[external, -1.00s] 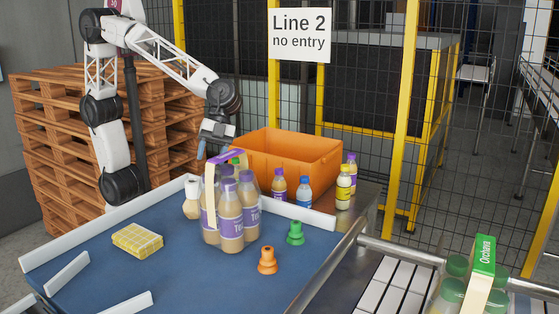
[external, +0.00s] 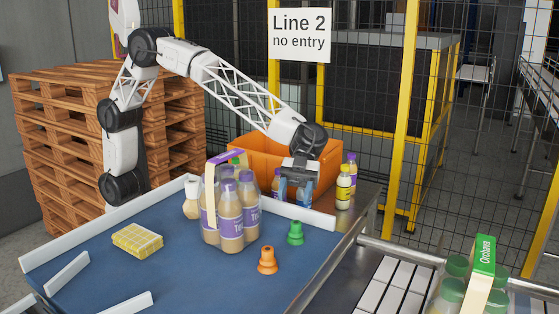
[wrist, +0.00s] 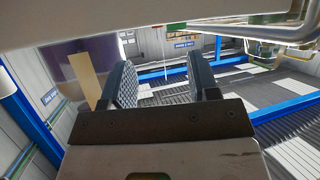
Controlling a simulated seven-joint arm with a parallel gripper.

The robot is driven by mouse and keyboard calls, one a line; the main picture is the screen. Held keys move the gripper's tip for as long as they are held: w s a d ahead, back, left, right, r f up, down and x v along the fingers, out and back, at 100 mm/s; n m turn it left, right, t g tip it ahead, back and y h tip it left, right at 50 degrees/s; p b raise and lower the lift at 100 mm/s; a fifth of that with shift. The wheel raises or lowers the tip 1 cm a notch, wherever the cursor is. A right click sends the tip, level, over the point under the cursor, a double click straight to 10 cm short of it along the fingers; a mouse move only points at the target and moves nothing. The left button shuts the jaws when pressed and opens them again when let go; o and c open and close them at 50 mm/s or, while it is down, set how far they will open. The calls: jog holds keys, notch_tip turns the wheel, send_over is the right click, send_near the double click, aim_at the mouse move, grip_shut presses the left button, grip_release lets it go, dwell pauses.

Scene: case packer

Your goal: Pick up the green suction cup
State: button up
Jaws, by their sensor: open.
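The green suction cup (external: 295,234) stands upright on the blue conveyor belt (external: 150,275), to the right of the bottle pack. My gripper (external: 295,196) hangs above and behind it in the external view, near the front of the orange crate, and is apart from the cup. In the wrist view my gripper (wrist: 166,80) shows two spread jaw pads with nothing between them. The green cup cannot be made out in the wrist view.
An orange suction cup (external: 267,261) stands nearer the camera. Behind are the orange crate (external: 250,152) and a yellow-capped bottle (external: 344,187). A yellow pack (external: 138,240) lies on the open left belt.

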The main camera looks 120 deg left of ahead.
aim_at(296, 223)
jog(key=shift+w+f+m+h, duration=0.15)
jog(key=shift+w, duration=0.4)
jog(key=shift+w+f+m+h, duration=0.15)
jog(key=shift+w, duration=0.4)
jog(key=shift+x, duration=1.25)
jog(key=shift+f+x, duration=0.15)
jog(key=shift+x, duration=1.15)
jog(key=shift+f+x, duration=0.15)
jog(key=shift+x, duration=1.15)
jog(key=shift+a, duration=0.15)
jog(key=c, duration=1)
